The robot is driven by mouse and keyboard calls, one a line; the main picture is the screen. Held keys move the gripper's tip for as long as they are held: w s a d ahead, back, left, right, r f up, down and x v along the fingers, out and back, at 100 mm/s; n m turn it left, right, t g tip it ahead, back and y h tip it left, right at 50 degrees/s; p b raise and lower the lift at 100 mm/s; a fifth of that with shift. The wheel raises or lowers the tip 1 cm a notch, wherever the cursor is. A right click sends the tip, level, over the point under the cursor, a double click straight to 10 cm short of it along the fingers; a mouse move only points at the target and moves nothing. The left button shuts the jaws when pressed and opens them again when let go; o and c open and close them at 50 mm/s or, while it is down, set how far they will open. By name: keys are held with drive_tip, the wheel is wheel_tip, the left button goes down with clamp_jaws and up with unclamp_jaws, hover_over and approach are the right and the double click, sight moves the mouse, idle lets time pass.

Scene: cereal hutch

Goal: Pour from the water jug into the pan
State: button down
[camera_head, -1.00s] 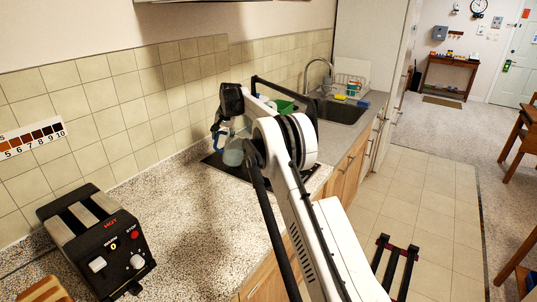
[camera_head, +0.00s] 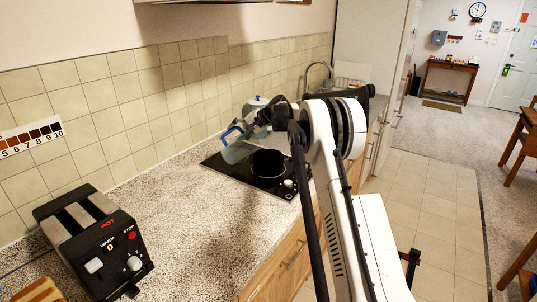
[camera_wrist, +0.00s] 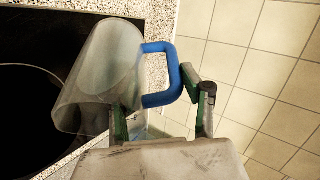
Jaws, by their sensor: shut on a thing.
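The water jug is clear with a blue handle. In the head view, the jug (camera_head: 238,153) is tilted over the black cooktop, to the left of the pan. My gripper (camera_wrist: 160,112) is shut on its blue handle (camera_wrist: 165,72), and the clear body (camera_wrist: 100,75) lies to the left in the wrist view. In the head view my gripper (camera_head: 262,119) is partly hidden by my arm. The pan (camera_head: 268,165) is dark and deep and stands on the cooktop. I cannot make out any water flowing.
The black cooktop (camera_head: 225,173) is set in a speckled counter (camera_head: 190,215). A toaster (camera_head: 95,245) is at the front left. The counter between toaster and cooktop is clear.

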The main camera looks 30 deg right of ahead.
drive_tip(key=shift+s+d+r+t+y, duration=0.25)
drive_tip(key=shift+d+r+t+y, duration=0.3)
drive_tip(key=shift+r+y, duration=0.15)
drive_tip(key=shift+d, duration=0.1)
drive_tip(key=shift+s+d+r+m+t+y, duration=0.4)
drive_tip(key=shift+d+r+t+y, duration=0.15)
drive_tip(key=shift+d+r+y, duration=0.2)
idle(1.0)
drive_tip(key=shift+s+d+r+t+y+b, duration=0.2)
drive_tip(key=shift+s+d+y+b, duration=0.2)
drive_tip(key=shift+d, duration=0.3)
drive_tip(key=shift+s+d+r+t+y+b, duration=0.2)
drive_tip(key=shift+s+d+y+b, duration=0.1)
drive_tip(key=shift+d+b, duration=0.3)
idle(1.3)
drive_tip(key=shift+s+d+r+m+t+y+b, duration=0.25)
drive_tip(key=shift+d+m+t+y+b, duration=0.15)
drive_tip(key=shift+d+b, duration=0.2)
idle(0.7)
